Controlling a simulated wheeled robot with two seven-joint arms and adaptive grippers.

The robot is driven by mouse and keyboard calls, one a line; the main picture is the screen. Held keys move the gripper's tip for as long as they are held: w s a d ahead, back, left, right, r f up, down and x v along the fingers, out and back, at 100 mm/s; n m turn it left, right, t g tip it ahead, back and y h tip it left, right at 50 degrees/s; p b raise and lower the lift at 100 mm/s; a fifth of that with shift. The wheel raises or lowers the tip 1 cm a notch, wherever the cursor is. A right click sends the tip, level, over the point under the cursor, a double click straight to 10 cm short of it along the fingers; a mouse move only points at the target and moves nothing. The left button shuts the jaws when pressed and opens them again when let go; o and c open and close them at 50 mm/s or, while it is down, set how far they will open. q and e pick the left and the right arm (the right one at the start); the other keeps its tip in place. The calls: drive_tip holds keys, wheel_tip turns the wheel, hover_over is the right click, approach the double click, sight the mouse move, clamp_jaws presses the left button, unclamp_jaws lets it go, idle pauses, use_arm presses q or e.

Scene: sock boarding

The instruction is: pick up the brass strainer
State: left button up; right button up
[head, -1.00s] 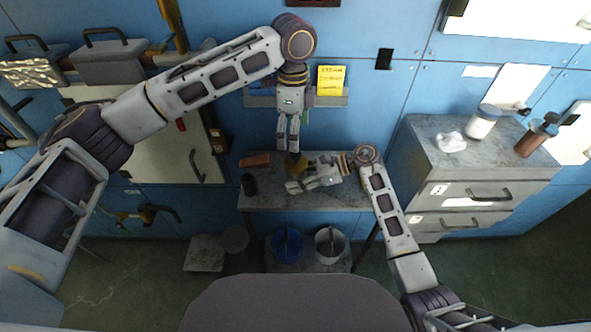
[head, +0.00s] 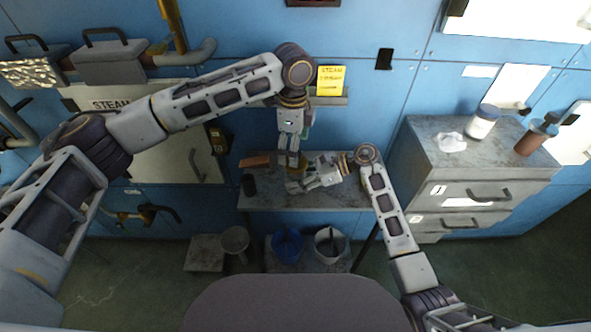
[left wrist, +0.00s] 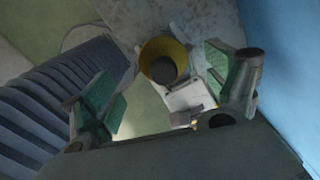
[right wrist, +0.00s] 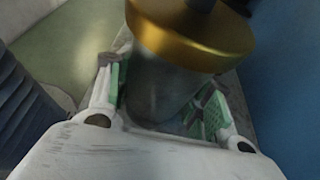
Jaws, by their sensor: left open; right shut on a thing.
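The brass strainer (right wrist: 190,35) shows in the right wrist view as a brass ring with a dark piece above, on top of a grey cylinder (right wrist: 155,85). My right gripper (head: 297,186) is shut on the grey cylinder above the bench, one green-padded finger at each side. In the left wrist view the brass part (left wrist: 150,55) is a yellow ring around a dark round centre. My left gripper (head: 290,163) is open, pointing down just above it, with the ring between its spread fingers in that view. In the head view the grippers mostly hide the brass.
The small grey bench (head: 340,197) carries a dark cup (head: 249,185) and a brown block (head: 256,161) at left. A blue bucket (head: 287,247) and a grey bucket (head: 330,245) stand below. A drawer cabinet (head: 470,190) stands at right. The blue wall is close behind.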

use_arm(q)
drive_tip(key=shift+f, duration=0.8)
drive_tip(key=shift+w+d+f, duration=0.1)
drive_tip(key=shift+d+f, duration=0.05)
drive_tip(key=shift+f, duration=1.15)
drive_tip(key=shift+w+d+f, duration=0.1)
drive_tip(key=shift+f, duration=1.2)
drive_tip(key=c, duration=1.3)
drive_tip(key=shift+r, duration=0.2)
wheel_tip(320, 180, up, 18)
drive_tip(key=shift+f, duration=0.15)
